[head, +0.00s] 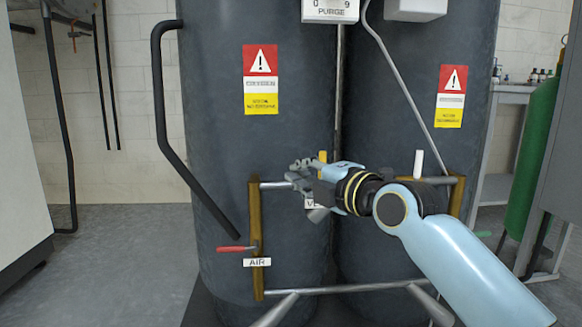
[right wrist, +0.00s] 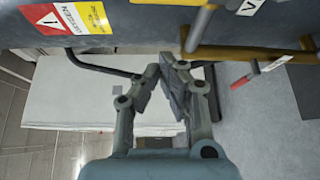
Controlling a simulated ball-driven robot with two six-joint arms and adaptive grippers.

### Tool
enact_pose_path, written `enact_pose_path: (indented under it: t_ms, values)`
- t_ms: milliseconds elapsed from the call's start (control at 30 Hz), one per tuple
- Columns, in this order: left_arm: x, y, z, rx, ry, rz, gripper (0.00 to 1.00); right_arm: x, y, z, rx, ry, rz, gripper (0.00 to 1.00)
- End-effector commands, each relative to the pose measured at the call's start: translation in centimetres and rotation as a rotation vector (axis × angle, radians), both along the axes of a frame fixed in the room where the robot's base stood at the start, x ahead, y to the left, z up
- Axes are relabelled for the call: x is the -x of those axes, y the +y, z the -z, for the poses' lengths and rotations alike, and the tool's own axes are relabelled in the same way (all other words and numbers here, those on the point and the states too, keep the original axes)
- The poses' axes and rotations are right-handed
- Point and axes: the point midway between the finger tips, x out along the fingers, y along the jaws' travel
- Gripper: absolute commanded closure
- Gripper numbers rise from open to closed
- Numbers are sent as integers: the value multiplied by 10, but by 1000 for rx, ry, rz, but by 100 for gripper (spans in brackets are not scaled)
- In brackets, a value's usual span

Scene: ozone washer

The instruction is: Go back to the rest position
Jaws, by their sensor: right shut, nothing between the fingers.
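My right gripper (head: 300,175) is in front of the left dark tank (head: 225,150), near the upper horizontal pipe. It is shut and empty; in the right wrist view its fingertips (right wrist: 170,68) come together with nothing between them. A red-handled valve (head: 236,249) labelled AIR sits lower left of the gripper on a brass vertical pipe (head: 256,220). The red handle also shows in the right wrist view (right wrist: 275,65). A label behind the gripper is partly hidden. My left gripper does not show.
The right tank (head: 400,120) stands close beside the left one. A yellow valve part (head: 323,157) and a white handle (head: 418,163) are near my right arm. A lower pipe (head: 340,289) crosses in front. A green cylinder (head: 535,150) stands at right. Floor at left (head: 120,250) is clear.

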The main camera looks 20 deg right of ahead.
Motion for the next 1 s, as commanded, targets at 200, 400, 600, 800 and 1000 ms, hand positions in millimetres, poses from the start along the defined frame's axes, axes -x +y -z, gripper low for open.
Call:
enact_pose_path:
  t_ms: [200,400,600,800,1000]
  values:
    - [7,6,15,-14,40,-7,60,42,-9,-2,3,4,-1,100]
    - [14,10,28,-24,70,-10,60,67,-15,-1,1,3,-1,100]
    - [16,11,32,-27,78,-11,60,74,-16,1,-2,2,-1,100]
    - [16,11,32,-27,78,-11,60,98,-13,41,-24,92,7,100]
    - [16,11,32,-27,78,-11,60,189,-6,159,-212,518,115,100]
